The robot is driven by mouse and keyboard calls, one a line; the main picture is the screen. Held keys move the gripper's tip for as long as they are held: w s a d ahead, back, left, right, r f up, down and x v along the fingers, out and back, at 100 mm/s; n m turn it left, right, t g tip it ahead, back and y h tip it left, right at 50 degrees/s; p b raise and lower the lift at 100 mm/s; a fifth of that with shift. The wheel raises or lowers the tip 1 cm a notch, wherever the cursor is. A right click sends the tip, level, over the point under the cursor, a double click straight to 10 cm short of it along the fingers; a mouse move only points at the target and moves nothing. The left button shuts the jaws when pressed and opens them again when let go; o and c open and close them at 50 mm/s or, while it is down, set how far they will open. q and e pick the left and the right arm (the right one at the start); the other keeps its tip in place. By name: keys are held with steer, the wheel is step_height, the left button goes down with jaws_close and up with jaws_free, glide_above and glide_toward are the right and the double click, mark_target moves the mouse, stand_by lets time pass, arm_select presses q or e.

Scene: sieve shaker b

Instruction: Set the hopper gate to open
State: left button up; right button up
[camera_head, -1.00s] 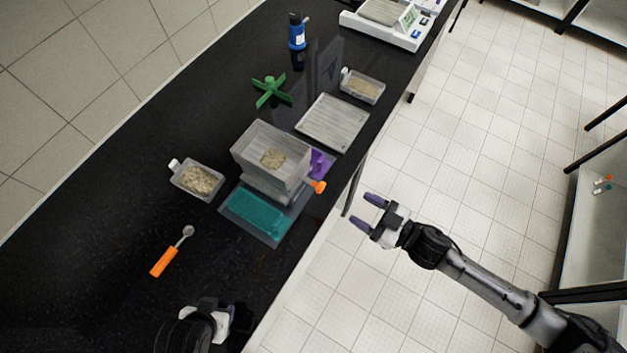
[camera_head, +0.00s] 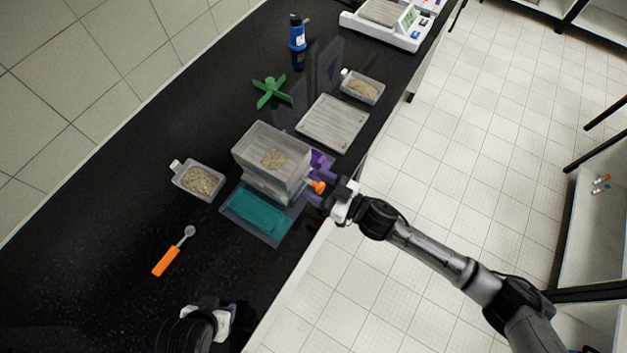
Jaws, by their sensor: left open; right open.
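The hopper (camera_head: 253,149) is a grey box with grainy material inside, standing on the black bench behind a teal tray (camera_head: 256,213). An orange knob (camera_head: 318,187) sticks out at the hopper's right side, beside a purple part (camera_head: 321,162). I take the knob to be the gate handle. My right gripper (camera_head: 318,192) is open with its fingers at the orange knob; whether they touch it I cannot tell. My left gripper (camera_head: 222,311) is open and empty over the bench's near end, away from the hopper; its fingers are partly hidden.
A tub of grains (camera_head: 198,181) and an orange-handled spoon (camera_head: 173,251) lie left of the hopper. A flat grey tray (camera_head: 332,122), another tub (camera_head: 362,87), a green cross (camera_head: 271,92), a blue bottle (camera_head: 297,33) and a scale (camera_head: 389,24) stand farther back.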

steer(key=shift+w+a, duration=0.4)
steer(key=shift+a, duration=0.2)
steer(key=shift+c, duration=0.4)
jaws_close()
steer(key=shift+s+d, duration=0.1)
